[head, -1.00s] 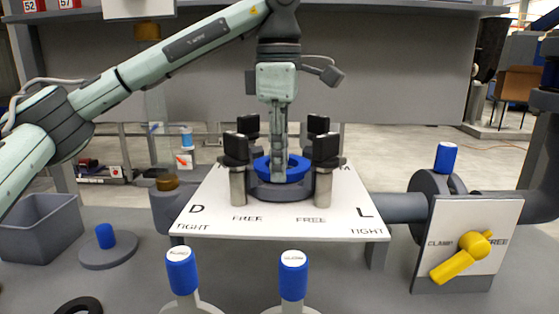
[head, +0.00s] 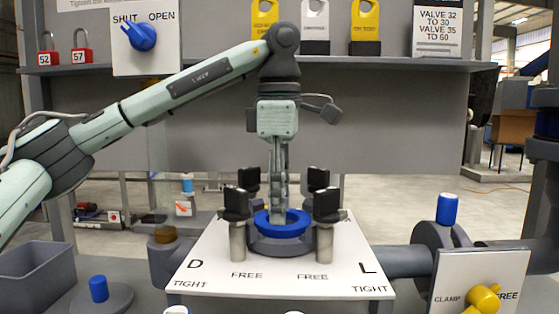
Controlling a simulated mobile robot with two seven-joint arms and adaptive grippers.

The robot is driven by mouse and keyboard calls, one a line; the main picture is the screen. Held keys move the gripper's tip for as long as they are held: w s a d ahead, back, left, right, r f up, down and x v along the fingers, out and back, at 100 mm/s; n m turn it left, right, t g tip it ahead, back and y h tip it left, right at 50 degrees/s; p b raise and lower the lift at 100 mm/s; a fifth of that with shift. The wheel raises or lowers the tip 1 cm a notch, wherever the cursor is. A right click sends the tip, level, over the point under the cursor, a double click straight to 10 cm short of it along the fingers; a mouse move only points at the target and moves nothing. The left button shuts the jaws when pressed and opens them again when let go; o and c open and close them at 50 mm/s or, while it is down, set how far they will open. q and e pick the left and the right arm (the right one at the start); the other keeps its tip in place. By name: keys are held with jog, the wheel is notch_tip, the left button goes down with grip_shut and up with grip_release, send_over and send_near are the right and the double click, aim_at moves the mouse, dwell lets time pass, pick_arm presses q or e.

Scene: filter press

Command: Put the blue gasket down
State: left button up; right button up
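The blue gasket (head: 296,230) lies flat on the dark round seat (head: 282,250) in the middle of the white plate (head: 215,268). Several posts with black knobs (head: 326,204) stand around it. My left gripper (head: 278,218) points straight down at the gasket from above. Its fingers line up one behind the other, so the gap between them is hidden. My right gripper is out of view.
A shelf with padlocks (head: 81,53) and tags runs along the back. A grey bin (head: 35,273) and a blue-handled disc (head: 99,289) are at the left. A pipe and a panel with a yellow clamp handle (head: 484,298) are at the right.

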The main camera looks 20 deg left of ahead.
aim_at(280, 228)
pick_arm(q)
notch_tip(280, 228, up, 9)
jog(key=shift+r, duration=0.2)
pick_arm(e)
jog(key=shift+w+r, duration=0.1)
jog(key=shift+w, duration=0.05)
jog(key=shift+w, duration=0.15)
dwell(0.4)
